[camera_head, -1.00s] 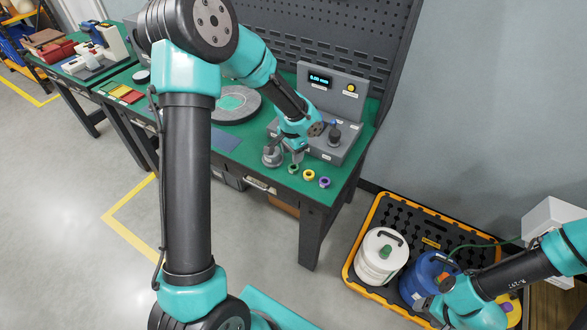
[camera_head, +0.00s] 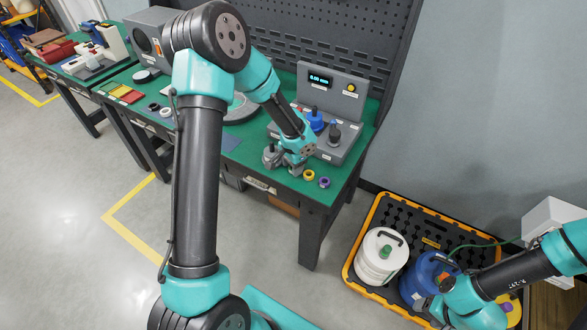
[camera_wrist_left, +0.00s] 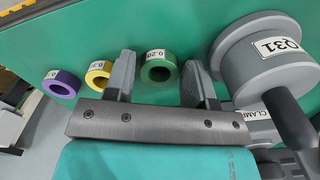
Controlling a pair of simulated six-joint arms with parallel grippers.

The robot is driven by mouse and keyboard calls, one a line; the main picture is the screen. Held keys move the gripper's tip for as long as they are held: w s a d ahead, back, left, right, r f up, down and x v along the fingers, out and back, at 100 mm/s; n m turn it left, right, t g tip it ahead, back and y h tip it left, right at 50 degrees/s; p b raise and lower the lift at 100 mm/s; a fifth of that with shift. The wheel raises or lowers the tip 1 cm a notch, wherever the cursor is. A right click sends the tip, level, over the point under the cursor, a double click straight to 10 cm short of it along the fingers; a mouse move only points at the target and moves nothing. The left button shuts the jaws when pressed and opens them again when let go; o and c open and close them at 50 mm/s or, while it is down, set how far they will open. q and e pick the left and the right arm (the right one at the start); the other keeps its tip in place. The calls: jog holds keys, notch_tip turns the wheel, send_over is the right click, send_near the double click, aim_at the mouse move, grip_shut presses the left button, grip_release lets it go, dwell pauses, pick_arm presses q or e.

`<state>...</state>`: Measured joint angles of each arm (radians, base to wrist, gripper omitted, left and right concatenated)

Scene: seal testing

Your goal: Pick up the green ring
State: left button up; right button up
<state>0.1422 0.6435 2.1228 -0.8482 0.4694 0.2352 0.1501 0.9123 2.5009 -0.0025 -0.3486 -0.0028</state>
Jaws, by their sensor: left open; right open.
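The green ring (camera_wrist_left: 150,64) lies on the green bench top and carries a "0.20" label. In the left wrist view it shows between the two fingers of my left gripper (camera_wrist_left: 160,82), which is open. I cannot tell how far the fingertips are above the bench. In the head view my left gripper (camera_head: 294,167) is low over the bench's front edge and hides the green ring. A yellow ring (camera_wrist_left: 93,73) and a purple ring (camera_wrist_left: 54,84) lie to its left in the wrist view. My right gripper (camera_head: 432,308) is open, low by the floor pallet.
A grey cylinder marked Q31 (camera_wrist_left: 250,62) stands close to the right finger. The grey test station (camera_head: 340,143), with a display, stands behind. A white container (camera_head: 378,262) and a blue container (camera_head: 420,285) stand on the yellow-edged pallet (camera_head: 352,262).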

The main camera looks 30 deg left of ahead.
pick_arm(q)
jog(key=shift+c, duration=0.4)
jog(key=c, duration=0.6)
jog(key=shift+r, duration=0.1)
